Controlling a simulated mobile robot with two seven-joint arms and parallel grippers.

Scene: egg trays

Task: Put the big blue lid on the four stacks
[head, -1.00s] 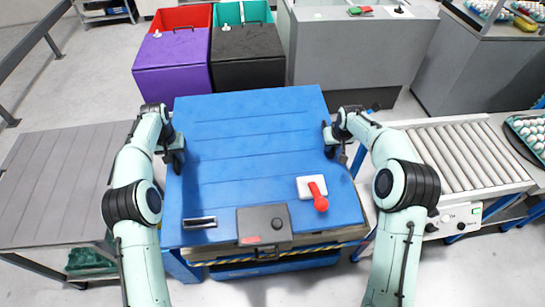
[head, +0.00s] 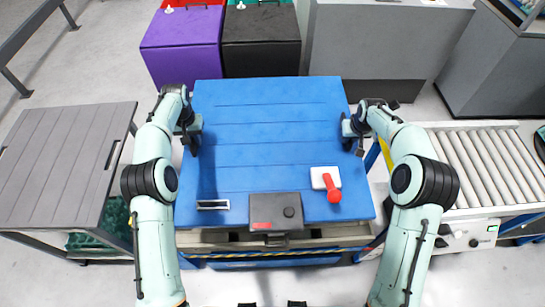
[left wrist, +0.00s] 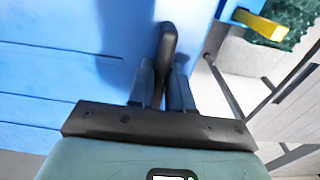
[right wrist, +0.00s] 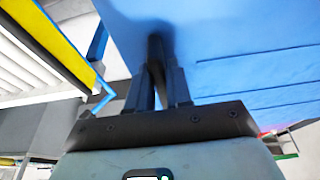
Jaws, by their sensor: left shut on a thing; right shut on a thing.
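The big blue lid (head: 270,130) is a broad panel in front of me in the head view. My left gripper (head: 190,138) is shut on a dark handle at its left edge; the left wrist view shows the fingers closed on this handle (left wrist: 168,45). My right gripper (head: 350,135) is shut on the handle at the right edge, also seen in the right wrist view (right wrist: 155,50). The four stacks are not visible; I cannot tell whether the lid touches anything below.
A grey slatted table (head: 60,165) stands left, a roller conveyor (head: 490,165) right. Purple (head: 180,45) and black (head: 260,40) bins stand behind.

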